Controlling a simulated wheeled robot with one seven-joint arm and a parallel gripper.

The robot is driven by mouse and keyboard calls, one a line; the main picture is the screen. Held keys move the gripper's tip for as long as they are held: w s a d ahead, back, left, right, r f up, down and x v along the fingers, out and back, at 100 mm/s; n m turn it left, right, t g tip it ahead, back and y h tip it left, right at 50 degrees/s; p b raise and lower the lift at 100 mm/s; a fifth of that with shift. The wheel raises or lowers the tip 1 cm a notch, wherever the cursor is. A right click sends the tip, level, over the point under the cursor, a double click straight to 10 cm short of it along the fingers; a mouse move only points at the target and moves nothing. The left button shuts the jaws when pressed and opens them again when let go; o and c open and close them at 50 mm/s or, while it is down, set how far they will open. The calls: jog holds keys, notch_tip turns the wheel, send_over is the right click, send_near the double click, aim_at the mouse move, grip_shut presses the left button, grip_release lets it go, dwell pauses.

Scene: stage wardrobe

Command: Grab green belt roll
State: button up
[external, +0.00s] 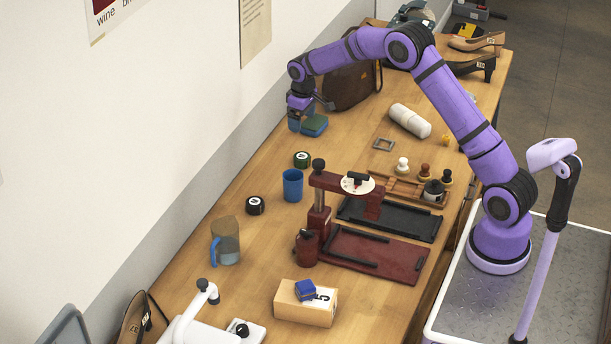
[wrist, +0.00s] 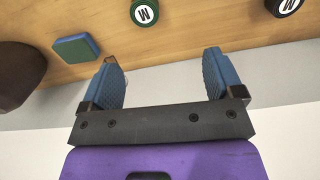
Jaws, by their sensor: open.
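The green belt roll (external: 301,159) lies on the wooden table near the wall edge, behind the blue cup. In the wrist view the green roll (wrist: 145,12) shows at the top edge, partly cut off, with a white label marked with a letter. My gripper (external: 300,118) is above the far part of the table by the wall, apart from the roll. In the wrist view its two blue-padded fingers (wrist: 162,64) are spread wide with nothing between them.
A green-and-blue block (external: 314,126) lies close to my gripper, beside the brown bag (external: 350,83). A black roll (external: 255,205) and a blue cup (external: 292,185) stand near the green roll. A dark red press (external: 319,222) is nearer the camera. The wall runs along the left.

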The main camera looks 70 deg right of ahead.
send_over(302, 156)
notch_tip(302, 156, down, 7)
notch_tip(302, 156, down, 11)
jog(key=shift+f, duration=0.1)
dwell(0.4)
jog(key=c, duration=1.1)
